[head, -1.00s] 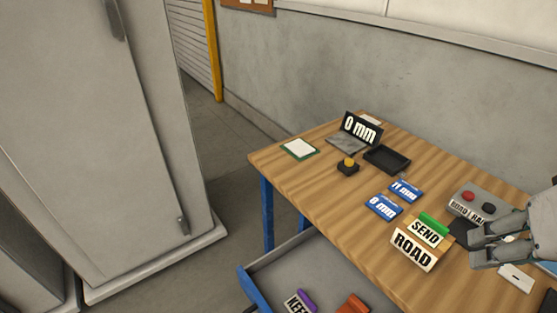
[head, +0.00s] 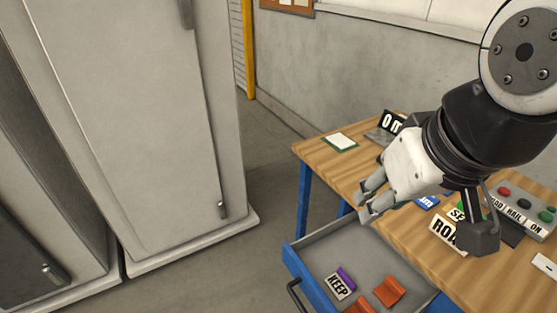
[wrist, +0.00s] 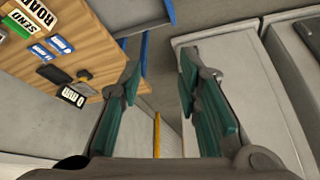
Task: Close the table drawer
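The table drawer (head: 320,258) is pulled out from the wooden table (head: 325,151), with a blue front and a dark handle (head: 297,293) at the lower edge of the head view. Inside lie a KEEP sign (head: 340,286) with a purple part and orange pieces (head: 389,291). My gripper (head: 366,201) is open and empty, above the far end of the drawer near the table edge in the head view. In the wrist view my gripper (wrist: 158,75) has its fingers spread, with nothing between them.
A ROAD sign (head: 446,232) and a button box (head: 525,211) stand on the table. A tall grey cabinet (head: 140,120) stands at the left. Bare floor (head: 265,190) lies between cabinet and table.

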